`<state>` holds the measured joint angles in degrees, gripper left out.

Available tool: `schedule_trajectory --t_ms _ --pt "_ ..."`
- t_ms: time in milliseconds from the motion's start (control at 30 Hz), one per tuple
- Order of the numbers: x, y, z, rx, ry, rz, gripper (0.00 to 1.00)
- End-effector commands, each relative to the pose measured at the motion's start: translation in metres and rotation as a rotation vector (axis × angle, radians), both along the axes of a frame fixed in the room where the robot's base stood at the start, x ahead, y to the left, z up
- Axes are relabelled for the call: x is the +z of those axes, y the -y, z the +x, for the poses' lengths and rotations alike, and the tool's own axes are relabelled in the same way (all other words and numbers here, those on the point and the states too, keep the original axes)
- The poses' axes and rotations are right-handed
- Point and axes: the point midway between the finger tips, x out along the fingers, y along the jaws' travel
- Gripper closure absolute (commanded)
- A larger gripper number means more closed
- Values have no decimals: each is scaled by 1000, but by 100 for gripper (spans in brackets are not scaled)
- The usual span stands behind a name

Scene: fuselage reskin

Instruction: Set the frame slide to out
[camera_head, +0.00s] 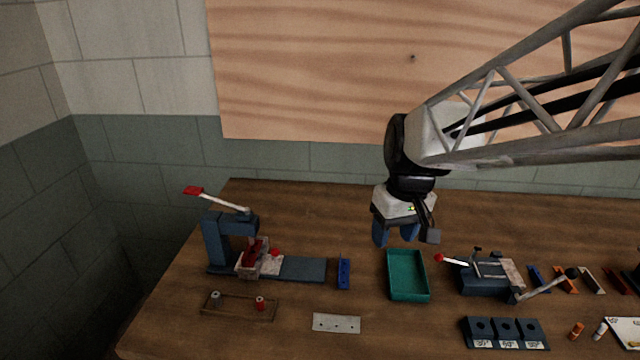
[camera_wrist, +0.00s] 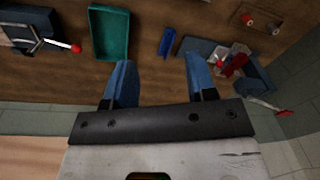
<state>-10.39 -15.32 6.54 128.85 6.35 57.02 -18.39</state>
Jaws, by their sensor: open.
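A blue press (camera_head: 216,243) with a red-tipped lever (camera_head: 194,191) stands at the left of the bench. Its flat blue rail (camera_head: 303,269) runs to the right. A pale slide carriage (camera_head: 270,265) with a red part and a red knob (camera_head: 276,252) sits at the rail's left end, by the press head; I take it for the frame slide. The rail's right part is bare. The carriage also shows in the wrist view (camera_wrist: 217,67), at the right. My gripper (camera_head: 396,236) is open and empty, above the bench behind the teal tray, right of the press and apart from it.
A teal tray (camera_head: 408,295) lies below my gripper. A blue block (camera_head: 344,273) stands by the rail's right end. A clamp fixture (camera_head: 485,277) with levers is on the right. A wooden peg holder (camera_head: 240,308) and a metal plate (camera_head: 336,323) lie in front.

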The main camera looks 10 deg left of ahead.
Motion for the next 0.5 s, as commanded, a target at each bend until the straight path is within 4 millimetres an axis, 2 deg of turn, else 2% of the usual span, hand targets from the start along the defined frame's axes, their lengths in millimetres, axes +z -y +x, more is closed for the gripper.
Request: schedule_trajectory --t_ms 100,500 --pt "-7 -20 22 62 -24 7 49" --pt "-36 -90 87 258 -91 37 49"
